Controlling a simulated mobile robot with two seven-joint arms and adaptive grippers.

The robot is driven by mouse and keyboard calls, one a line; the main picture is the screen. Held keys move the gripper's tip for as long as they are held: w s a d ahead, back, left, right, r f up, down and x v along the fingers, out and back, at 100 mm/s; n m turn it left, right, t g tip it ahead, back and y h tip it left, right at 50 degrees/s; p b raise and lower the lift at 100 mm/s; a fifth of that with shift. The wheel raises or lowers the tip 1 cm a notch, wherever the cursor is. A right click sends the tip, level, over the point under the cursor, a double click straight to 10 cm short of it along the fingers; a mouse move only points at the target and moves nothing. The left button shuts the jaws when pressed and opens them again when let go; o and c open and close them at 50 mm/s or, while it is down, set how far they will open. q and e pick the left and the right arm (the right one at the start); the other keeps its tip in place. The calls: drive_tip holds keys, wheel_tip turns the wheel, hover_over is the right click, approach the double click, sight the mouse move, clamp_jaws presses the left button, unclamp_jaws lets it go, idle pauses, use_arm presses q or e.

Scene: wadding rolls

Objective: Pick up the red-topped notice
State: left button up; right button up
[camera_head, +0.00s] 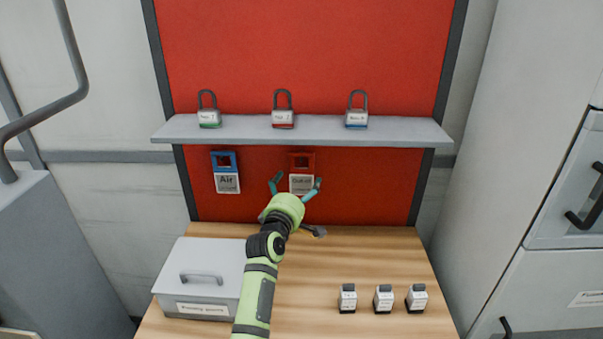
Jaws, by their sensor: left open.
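The red-topped notice (302,162) hangs on the red board (376,186) below the shelf, with a white lower part that bears text too small to read. My left gripper (296,184) is open, with its teal fingertips spread to either side of the notice's lower part. From this view I cannot tell whether the fingers touch it. The gripper and green wrist hide the area just under the notice. My right gripper is not in view.
A blue-topped "Air" notice (227,183) hangs to the left. Three padlocks stand on the grey shelf (243,132) above. A grey lidded box (192,258) and three small blocks (383,298) sit on the wooden table (375,255). The table's right back area is clear.

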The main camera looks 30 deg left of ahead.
use_arm(q)
drive_tip(key=shift+x, duration=0.8)
drive_tip(key=shift+w+a+f, duration=0.1)
drive_tip(key=shift+w, duration=0.4)
drive_tip(key=c, duration=1.1)
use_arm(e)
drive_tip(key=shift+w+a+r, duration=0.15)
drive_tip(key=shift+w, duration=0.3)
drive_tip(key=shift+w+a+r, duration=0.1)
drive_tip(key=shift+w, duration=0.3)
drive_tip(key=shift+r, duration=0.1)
